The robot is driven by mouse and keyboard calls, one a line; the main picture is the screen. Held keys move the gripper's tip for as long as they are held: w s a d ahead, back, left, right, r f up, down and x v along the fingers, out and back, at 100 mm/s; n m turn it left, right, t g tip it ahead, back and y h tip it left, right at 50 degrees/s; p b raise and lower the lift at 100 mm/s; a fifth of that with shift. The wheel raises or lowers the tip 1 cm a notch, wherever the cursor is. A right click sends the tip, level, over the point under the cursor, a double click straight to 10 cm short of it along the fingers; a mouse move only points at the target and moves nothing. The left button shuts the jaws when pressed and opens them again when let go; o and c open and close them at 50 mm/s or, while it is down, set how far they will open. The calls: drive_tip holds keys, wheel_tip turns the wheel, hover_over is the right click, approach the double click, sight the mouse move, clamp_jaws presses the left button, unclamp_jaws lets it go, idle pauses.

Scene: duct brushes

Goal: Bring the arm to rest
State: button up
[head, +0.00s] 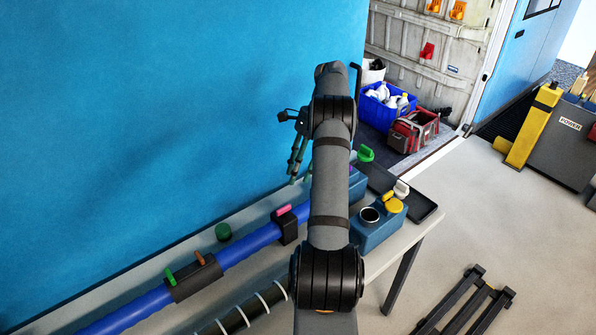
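My arm rises from the bottom centre and reaches up over the bench, hiding part of it. My gripper (296,165) hangs at the left of the arm's far end, pointing down, near the blue wall and above the bench's back part. It is small and partly behind the arm, so I cannot tell how far its fingers are apart. No held object is clearly visible. Below it, a blue duct (250,243) runs along the bench, with a dark fitting (195,277) bearing green and orange tabs and another dark block (288,228) with a pink tab.
A blue block (372,236) with a round hole, yellow and white knobs, and a black tray (424,207) stand at the bench's right end. The blue wall (180,110) bounds the left. Open floor (470,225) lies right.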

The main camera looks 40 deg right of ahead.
sight(285, 209)
drive_tip(key=shift+r, duration=0.15)
idle(0.4)
drive_tip(key=x, duration=1.2)
